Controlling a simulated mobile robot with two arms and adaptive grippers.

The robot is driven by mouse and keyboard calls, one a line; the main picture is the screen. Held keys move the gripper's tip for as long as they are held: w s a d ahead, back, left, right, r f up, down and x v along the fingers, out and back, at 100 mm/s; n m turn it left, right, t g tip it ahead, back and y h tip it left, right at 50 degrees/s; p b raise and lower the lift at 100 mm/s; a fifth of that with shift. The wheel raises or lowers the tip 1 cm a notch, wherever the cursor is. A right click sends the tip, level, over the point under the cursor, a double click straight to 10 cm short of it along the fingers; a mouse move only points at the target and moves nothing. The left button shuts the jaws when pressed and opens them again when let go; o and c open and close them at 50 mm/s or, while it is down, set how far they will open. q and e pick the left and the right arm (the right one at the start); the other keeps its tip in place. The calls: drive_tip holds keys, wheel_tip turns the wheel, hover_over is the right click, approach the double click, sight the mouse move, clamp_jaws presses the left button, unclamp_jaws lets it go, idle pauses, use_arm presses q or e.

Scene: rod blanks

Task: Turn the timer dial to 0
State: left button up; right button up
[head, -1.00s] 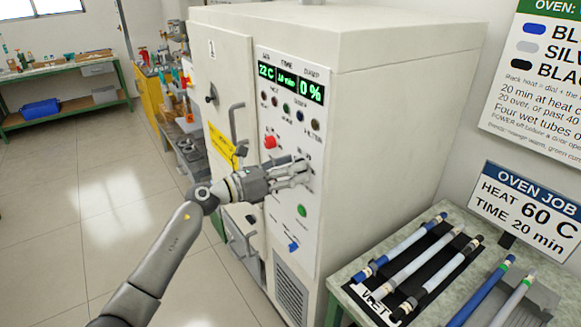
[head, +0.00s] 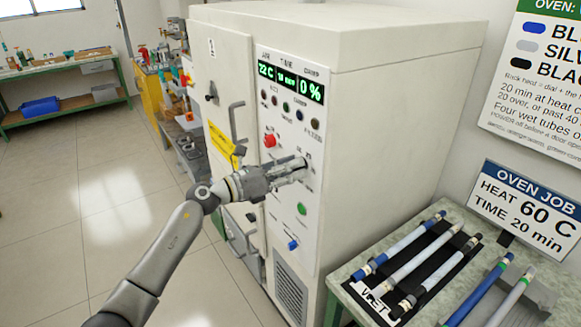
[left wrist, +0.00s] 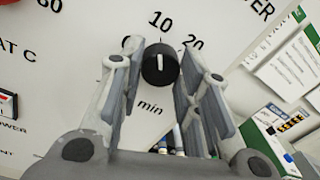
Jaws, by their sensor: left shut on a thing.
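The black timer dial (left wrist: 160,64) sits on the oven's white panel, marked "min", with 0, 10 and 20 around it. Its white pointer line points up, close to the 10 mark. My left gripper (head: 300,166) is at the panel; in the left wrist view its fingers (left wrist: 155,78) stand on both sides of the dial, shut on it. In the head view the fingers hide the dial. The green display (head: 290,82) reads 22 C at left and 0 % at right; the middle time reading is small, about 10 min. My right gripper is out of view.
A door handle (head: 237,122) is left. A side table (head: 450,215) with blue, silver and black rods stands right. The job sign (head: 527,213) says 60 C, 20 min.

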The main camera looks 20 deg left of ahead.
use_arm(q)
drive_tip(key=n+p, duration=0.5)
drive_tip(key=n, duration=0.6)
drive_tip(key=shift+t+p, duration=0.3)
idle(0.3)
drive_tip(key=o, duration=1)
drive_tip(key=shift+s, duration=0.1)
drive_tip(key=v, duration=1.2)
drive_tip(key=shift+f, duration=0.15)
